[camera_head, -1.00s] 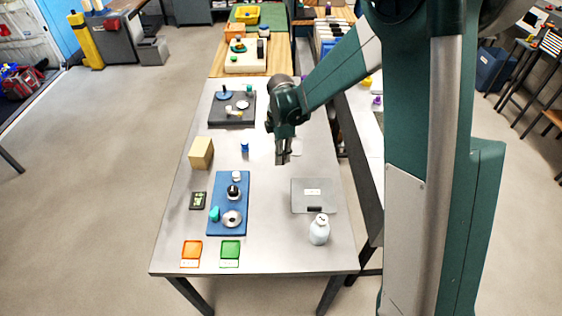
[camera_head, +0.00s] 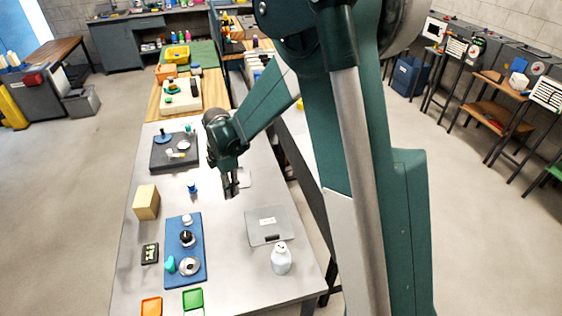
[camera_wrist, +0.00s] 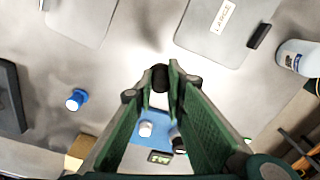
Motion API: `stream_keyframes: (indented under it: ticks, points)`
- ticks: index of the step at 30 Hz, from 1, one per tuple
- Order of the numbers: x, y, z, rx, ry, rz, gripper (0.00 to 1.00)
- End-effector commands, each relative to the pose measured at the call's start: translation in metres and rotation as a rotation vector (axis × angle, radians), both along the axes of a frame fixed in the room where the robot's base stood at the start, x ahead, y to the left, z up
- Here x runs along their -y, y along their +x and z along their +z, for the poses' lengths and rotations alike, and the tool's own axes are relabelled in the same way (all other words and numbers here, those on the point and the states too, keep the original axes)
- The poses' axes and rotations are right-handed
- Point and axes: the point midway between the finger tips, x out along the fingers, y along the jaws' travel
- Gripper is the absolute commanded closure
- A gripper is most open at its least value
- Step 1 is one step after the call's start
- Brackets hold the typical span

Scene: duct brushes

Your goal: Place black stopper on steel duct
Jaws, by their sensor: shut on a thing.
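My gripper (camera_head: 231,190) hangs over the middle of the table, right of a small blue bottle. In the wrist view, my gripper (camera_wrist: 161,84) is shut on the black stopper (camera_wrist: 160,77), a dark rounded piece between the fingertips. In the head view the stopper is too small to make out. A round steel piece with a hole (camera_head: 189,266), which looks like the steel duct, lies on the front part of a blue mat (camera_head: 172,236). My gripper is behind and to the right of the mat, apart from it.
On the mat are a white cylinder (camera_head: 187,219), a black-topped piece (camera_head: 187,238) and a teal piece (camera_head: 169,265). A grey plate (camera_head: 269,237) and white bottle (camera_head: 281,259) stand at right. A tan block (camera_head: 146,202) and the blue bottle (camera_head: 193,188) are left of my gripper.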

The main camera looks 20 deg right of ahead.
Motion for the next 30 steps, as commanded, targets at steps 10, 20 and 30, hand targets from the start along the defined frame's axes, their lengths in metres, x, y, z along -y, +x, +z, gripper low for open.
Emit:
stream_keyframes:
  ticks: [10,20,30]
  points:
    - [0.023,0.004,0.002,0.000,0.000,-0.031,0.99]
    - [0.096,0.011,0.008,0.000,0.000,-0.129,0.99]
    - [0.186,0.009,0.015,0.000,0.000,-0.251,0.99]
